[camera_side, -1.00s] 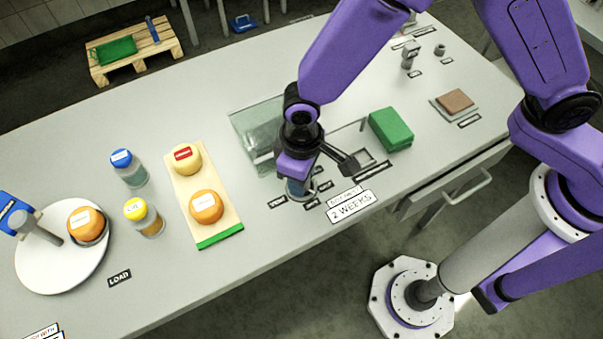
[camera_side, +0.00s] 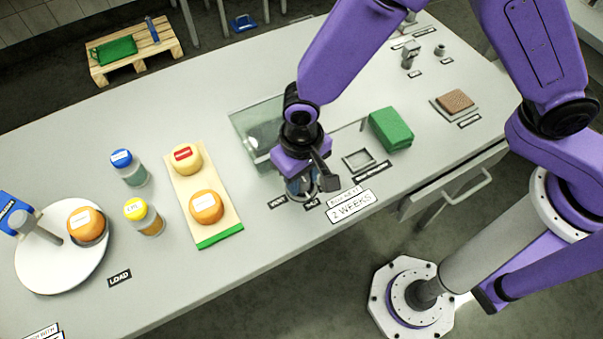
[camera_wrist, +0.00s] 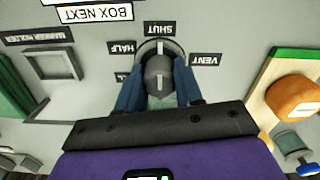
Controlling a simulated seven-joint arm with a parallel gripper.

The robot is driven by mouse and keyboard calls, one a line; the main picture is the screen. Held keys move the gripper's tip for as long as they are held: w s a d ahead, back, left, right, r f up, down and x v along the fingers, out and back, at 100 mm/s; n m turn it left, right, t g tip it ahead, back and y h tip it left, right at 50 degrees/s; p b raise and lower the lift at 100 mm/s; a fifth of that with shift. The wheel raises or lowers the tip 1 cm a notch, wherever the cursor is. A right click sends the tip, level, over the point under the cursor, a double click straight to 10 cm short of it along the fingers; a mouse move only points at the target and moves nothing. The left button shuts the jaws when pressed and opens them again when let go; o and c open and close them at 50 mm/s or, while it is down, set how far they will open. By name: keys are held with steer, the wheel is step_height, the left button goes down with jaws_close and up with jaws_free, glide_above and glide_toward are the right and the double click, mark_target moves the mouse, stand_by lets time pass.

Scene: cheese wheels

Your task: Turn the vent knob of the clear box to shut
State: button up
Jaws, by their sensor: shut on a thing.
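The clear box (camera_side: 244,124) stands behind my gripper (camera_side: 300,190) in the side view, partly hidden by my arm. In the wrist view my gripper (camera_wrist: 160,85) has its blue fingers on both sides of the grey vent knob (camera_wrist: 159,72) and is shut on it. A light mark on the knob side points up toward the SHUT label (camera_wrist: 160,29). The HALF label (camera_wrist: 122,48) lies to its left, with another label below it partly hidden. The VENT label (camera_wrist: 207,60) lies to the right. The knob is hidden in the side view.
A board (camera_side: 221,222) with two cheese wheels lies left of my gripper. An empty square frame (camera_side: 359,160) and a green block (camera_side: 391,129) are to the right. A "2 WEEKS" sign (camera_side: 351,205) lies close by at the table's front.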

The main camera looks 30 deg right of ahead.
steer(key=o, duration=1)
steer(key=shift+o, duration=0.2)
step_height(320, 180, up, 18)
steer(key=shift+f, duration=0.25)
steer(key=shift+d, duration=0.1)
steer(key=s+d+n, duration=0.3)
steer(key=s+d, duration=0.1)
steer(key=d, duration=0.6)
steer(key=s+d+n, duration=0.4)
steer(key=s+d, duration=0.1)
steer(key=d, duration=0.5)
steer(key=s+d+n, duration=0.3)
steer(key=s+d, duration=0.2)
steer(key=d, duration=0.5)
steer(key=shift+d+r+n, duration=0.25)
steer(key=shift+n, duration=0.05)
